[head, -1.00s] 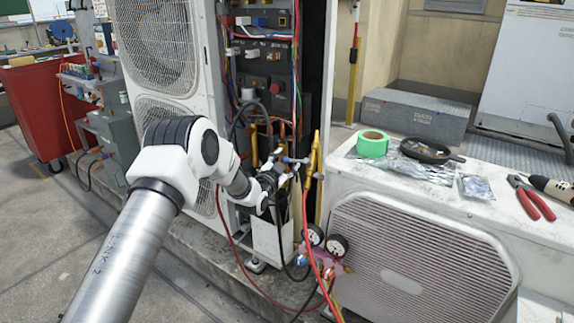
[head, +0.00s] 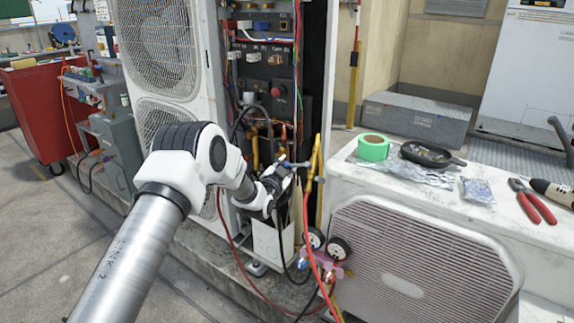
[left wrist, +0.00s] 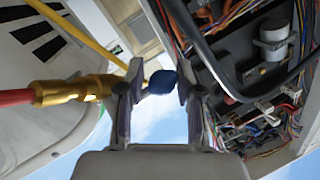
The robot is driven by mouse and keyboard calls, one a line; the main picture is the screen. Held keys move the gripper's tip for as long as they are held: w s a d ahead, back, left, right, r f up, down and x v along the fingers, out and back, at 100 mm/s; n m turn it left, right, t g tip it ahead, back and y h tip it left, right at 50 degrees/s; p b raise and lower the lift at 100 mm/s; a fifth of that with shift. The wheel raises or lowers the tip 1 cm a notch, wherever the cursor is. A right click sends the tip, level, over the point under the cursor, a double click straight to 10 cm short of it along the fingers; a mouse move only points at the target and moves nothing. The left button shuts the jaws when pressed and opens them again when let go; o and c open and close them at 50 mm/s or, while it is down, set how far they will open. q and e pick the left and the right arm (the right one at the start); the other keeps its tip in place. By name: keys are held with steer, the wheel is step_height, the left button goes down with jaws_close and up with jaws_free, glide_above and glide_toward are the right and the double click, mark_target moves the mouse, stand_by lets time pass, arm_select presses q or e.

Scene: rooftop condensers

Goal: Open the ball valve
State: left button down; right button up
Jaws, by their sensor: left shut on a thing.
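My left gripper (head: 280,179) reaches in from the left to the fittings at the foot of the open condenser cabinet. In the left wrist view its two fingers (left wrist: 158,88) are shut on a blue handle (left wrist: 162,82), which I take to be the ball valve's. A brass fitting (left wrist: 80,90) with a red hose stands just left of the fingers there. The valve body is mostly hidden by the gripper, and the handle's exact angle is hard to tell. My right gripper is not in view.
Gauges (head: 339,247) with red, yellow and black hoses hang just below and right of the gripper. Wiring (left wrist: 275,110) is close to the fingers.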

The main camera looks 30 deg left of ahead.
arm_select(q)
steer(key=n+y, duration=0.1)
steer(key=n+y+p, duration=0.1)
steer(key=s+n+g, duration=0.1)
steer(key=n, duration=0.1)
steer(key=shift+d+f+y, duration=0.3)
steer(key=shift+d+y, duration=0.1)
steer(key=shift+s+d+f+n+g+y+p, duration=0.4)
steer(key=shift+d+n+g+y+p, duration=0.3)
steer(key=shift+n+g+p, duration=0.7)
steer(key=shift+s+d+f+n+g+y+p, duration=0.2)
steer(key=shift+s+d+n+g+y+p, duration=0.45)
steer(key=shift+n, duration=1.2)
steer(key=shift+s+d+f+n+g+y+p, duration=0.35)
steer(key=shift+n+g+y+p, duration=0.5)
steer(key=shift+n+g+p, duration=0.65)
steer(key=shift+w+t, duration=0.1)
steer(key=shift+t, duration=0.15)
steer(key=c, duration=0.8)
jaws_free()
steer(key=shift+o, duration=0.2)
steer(key=shift+f, duration=0.1)
